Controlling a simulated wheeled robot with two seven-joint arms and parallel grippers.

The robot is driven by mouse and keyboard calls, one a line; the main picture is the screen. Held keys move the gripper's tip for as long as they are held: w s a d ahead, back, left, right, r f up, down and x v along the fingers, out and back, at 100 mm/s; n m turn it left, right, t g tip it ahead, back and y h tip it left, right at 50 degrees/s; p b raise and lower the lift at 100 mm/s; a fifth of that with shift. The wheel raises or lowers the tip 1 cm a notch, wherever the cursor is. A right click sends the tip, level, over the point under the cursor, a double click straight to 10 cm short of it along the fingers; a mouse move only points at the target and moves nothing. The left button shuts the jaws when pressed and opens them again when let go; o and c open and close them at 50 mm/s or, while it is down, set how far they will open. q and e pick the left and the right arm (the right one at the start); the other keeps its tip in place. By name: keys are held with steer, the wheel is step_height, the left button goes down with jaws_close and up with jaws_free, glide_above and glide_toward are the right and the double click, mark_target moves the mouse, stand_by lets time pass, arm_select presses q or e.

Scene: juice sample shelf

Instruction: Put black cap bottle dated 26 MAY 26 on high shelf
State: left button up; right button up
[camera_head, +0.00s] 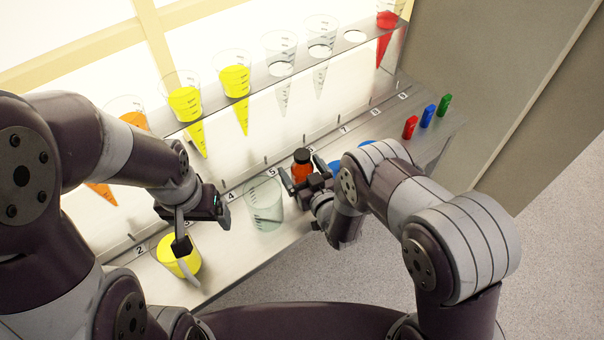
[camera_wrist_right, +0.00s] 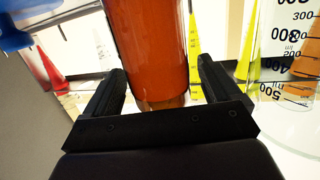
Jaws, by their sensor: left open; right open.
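A small bottle with a black cap and orange-red contents (camera_head: 302,173) stands on the lower counter near the number 5 and 6 marks. No date can be read on it. In the right wrist view the bottle (camera_wrist_right: 150,45) is upright between the two fingers. My right gripper (camera_head: 304,183) is open, with a finger on each side of the bottle; I cannot tell whether they touch it. The high shelf (camera_head: 259,84) runs above and behind, holding cone-shaped vessels. My left gripper (camera_head: 192,232) is open above a beaker of yellow liquid (camera_head: 172,256).
A clear empty beaker (camera_head: 263,205) stands just left of the bottle. Blue items (camera_head: 336,166) are partly hidden behind my right arm. An empty hole (camera_head: 355,36) shows in the shelf near the red cone (camera_head: 386,36).

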steer(key=shift+r, duration=0.1)
steer(key=c, duration=1.2)
